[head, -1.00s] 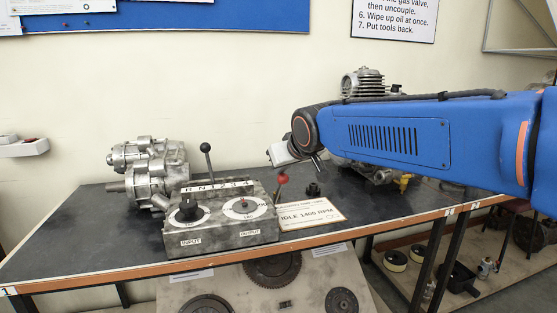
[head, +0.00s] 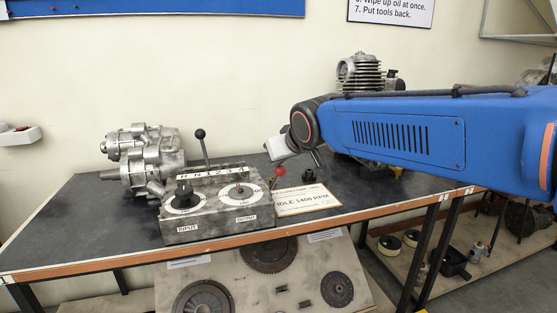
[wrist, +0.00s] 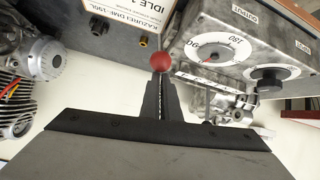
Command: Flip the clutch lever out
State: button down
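The clutch lever with a red ball knob (head: 279,171) stands at the right end of the grey control box (head: 218,212). In the wrist view the red knob (wrist: 161,62) shows just past the tips of my gripper (wrist: 160,85). The fingers look closed together, with only a thin toothed line between them. The knob is not between them, and I cannot tell whether the tips touch it. In the head view my gripper (head: 319,160) is just right of the knob, partly hidden by my arm. The lever's shaft is mostly hidden in the wrist view.
A black-knobbed lever (head: 201,134) rises behind the box. A gearbox (head: 146,160) stands at the left and a finned engine (head: 360,74) at the back right. An idle-speed card (head: 306,200) lies right of the box. The left bench top (head: 75,220) is clear.

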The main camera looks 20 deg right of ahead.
jog(key=v, duration=0.9)
jog(key=shift+a+r, duration=0.25)
jog(key=shift+a, duration=0.2)
jog(key=shift+s, duration=0.1)
dwell(0.3)
jog(key=s+d+f+m+g, duration=0.1)
jog(key=s+d+f+g, duration=0.1)
jog(key=s+f, duration=0.8)
jog(key=s+d+f+m+g+h, duration=0.1)
jog(key=s+d+f+g, duration=0.2)
jog(key=s+f, duration=0.8)
notch_tip(320, 180, down, 4)
jog(key=shift+s+d+f+g, duration=0.1)
jog(key=shift+s+d+g, duration=0.2)
jog(key=shift+d, duration=0.85)
